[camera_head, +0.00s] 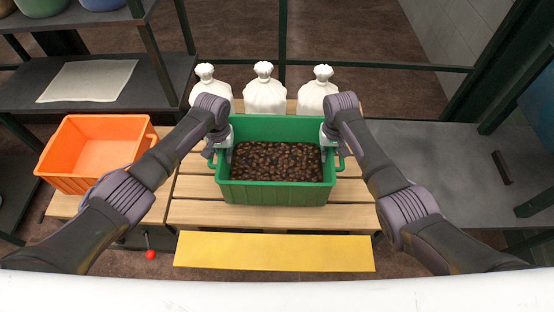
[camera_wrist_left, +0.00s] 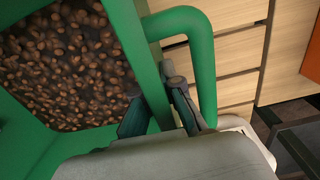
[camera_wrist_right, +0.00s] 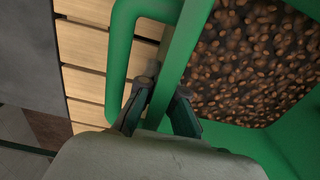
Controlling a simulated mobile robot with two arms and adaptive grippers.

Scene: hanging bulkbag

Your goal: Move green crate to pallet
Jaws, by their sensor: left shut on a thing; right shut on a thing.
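The green crate (camera_head: 275,193) is full of brown, nut-like pieces and sits over the slatted wooden pallet (camera_head: 200,213) in the head view. I cannot tell whether it rests on the slats or hangs just above them. My left gripper (camera_wrist_left: 158,105) is shut on the crate's left wall, inside the handle loop, in the left wrist view. My right gripper (camera_wrist_right: 162,105) is shut on the crate's right wall in the same way, in the right wrist view. In the head view both fingertips are largely hidden by the wrists.
An orange crate (camera_head: 98,150) stands to the left on wooden slats. Three tied white sacks (camera_head: 264,92) stand right behind the green crate. A yellow strip (camera_head: 275,252) lies along the front. Dark shelves (camera_head: 150,90) rise at the left; a grey surface (camera_head: 445,160) is at the right.

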